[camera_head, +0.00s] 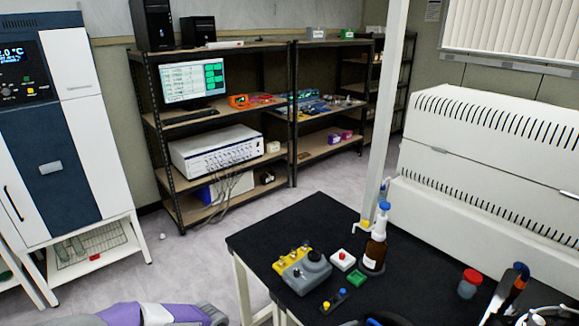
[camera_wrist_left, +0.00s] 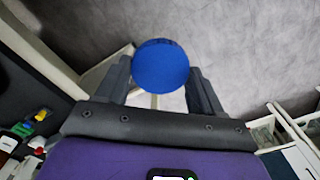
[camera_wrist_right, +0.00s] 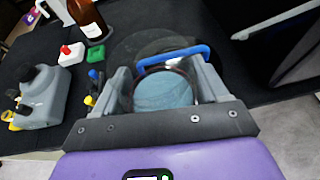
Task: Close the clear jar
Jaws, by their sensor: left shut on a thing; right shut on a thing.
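My left gripper (camera_wrist_left: 160,82) is shut on a round blue lid (camera_wrist_left: 161,66). The lid's flat face shows in the left wrist view, with floor behind it. My right gripper (camera_wrist_right: 166,88) is shut on the clear jar (camera_wrist_right: 164,91), whose round bluish-grey end lies between the fingers. A curved blue piece (camera_wrist_right: 173,57) shows at the jar's far side; whether it belongs to the jar I cannot tell. The lid and jar are apart, in separate wrist views. In the head view only a purple part of my left arm shows at the bottom left, and neither gripper's fingertips are clear.
The black table (camera_head: 300,215) carries a yellow-and-grey device (camera_head: 303,268), a brown dispenser bottle (camera_head: 375,250), white and green button boxes and a red-capped jar (camera_head: 468,284). Tools and a cable stand at the table's right. Shelves and a large cabinet stand behind.

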